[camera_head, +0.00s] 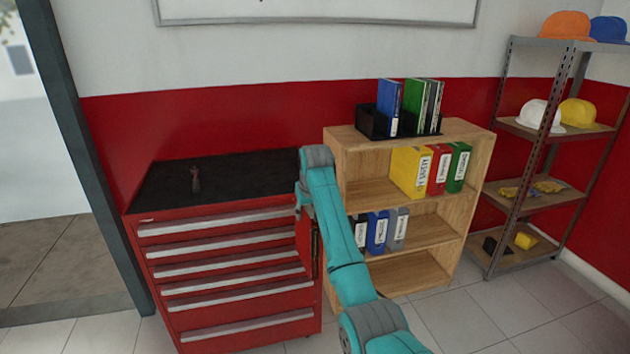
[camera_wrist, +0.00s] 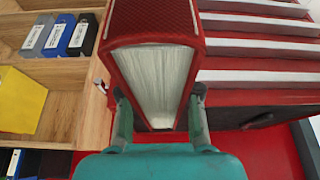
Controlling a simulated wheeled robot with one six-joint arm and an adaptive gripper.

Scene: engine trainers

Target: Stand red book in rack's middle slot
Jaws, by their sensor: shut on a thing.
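The red book (camera_wrist: 155,28) fills the upper middle of the wrist view, its pale page edges facing the camera. My gripper (camera_wrist: 160,92) is shut on it, one finger on each cover. In the head view the book (camera_head: 304,240) shows as a dark red slab beside my arm, in front of the cabinet's right end. My arm hides my gripper there. The black rack (camera_head: 372,124) stands on top of the wooden bookcase. A blue book (camera_head: 389,98) is at its left, and green and dark books (camera_head: 426,104) are at its right, with a gap between them.
The wooden bookcase (camera_head: 478,150) holds yellow, red and green binders above black, blue and grey ones. The red drawer cabinet (camera_head: 220,262) is left of it, with a small dark tool (camera_head: 195,180) on top. A metal shelf (camera_head: 510,165) with helmets stands at the right.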

